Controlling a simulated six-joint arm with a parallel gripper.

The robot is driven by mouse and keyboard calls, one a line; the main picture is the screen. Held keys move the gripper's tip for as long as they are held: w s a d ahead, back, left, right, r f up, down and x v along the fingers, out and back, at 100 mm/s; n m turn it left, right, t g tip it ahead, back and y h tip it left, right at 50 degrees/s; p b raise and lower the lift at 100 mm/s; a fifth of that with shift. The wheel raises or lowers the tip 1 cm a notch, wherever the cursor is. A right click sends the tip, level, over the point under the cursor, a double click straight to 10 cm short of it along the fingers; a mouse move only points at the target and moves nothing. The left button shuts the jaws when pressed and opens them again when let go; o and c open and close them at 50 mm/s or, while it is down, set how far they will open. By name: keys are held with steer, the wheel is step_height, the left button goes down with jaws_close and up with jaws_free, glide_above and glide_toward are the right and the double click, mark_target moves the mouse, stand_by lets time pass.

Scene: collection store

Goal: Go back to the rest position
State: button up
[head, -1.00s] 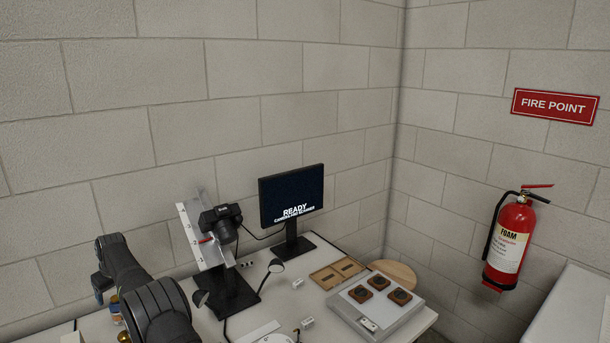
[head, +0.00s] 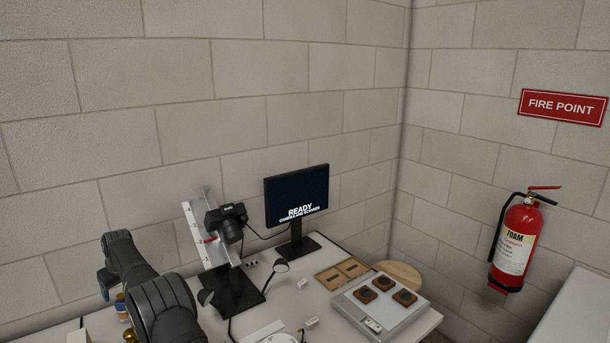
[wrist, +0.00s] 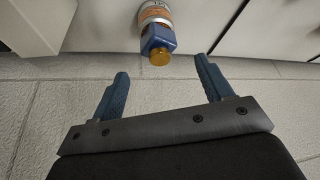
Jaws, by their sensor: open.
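In the wrist view my gripper (wrist: 160,88) is open, its two blue fingers spread wide with nothing between them. A bottle (wrist: 158,38) with a blue shoulder, an orange label and a gold cap shows just beyond the fingertips, apart from them. In the head view my dark arm links fill the lower left. A small bottle (head: 121,308) shows partly behind the arm at the lower left.
A camera stand (head: 232,292) and a monitor (head: 297,202) reading READY stand on the white table. A grey tray (head: 385,322) with several dark-centred brown blocks and a wooden tray (head: 342,272) lie to the right. A fire extinguisher (head: 516,243) hangs on the right wall.

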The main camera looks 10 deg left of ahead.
mark_target(120, 295)
steer(key=x, duration=0.4)
steer(key=shift+f, duration=0.25)
steer(key=shift+w+a+r, duration=0.1)
steer(key=shift+a+r, duration=0.05)
steer(key=shift+r, duration=0.1)
step_height(120, 295, up, 4)
steer(key=shift+f, duration=0.2)
steer(key=w+d+r, duration=0.4)
steer(key=d+r, duration=0.8)
steer(key=s+d+r+n, duration=0.1)
steer(key=s+d, duration=0.3)
steer(key=d, duration=0.6)
steer(key=shift+r+n+g, duration=0.3)
steer(key=shift+r, duration=0.6)
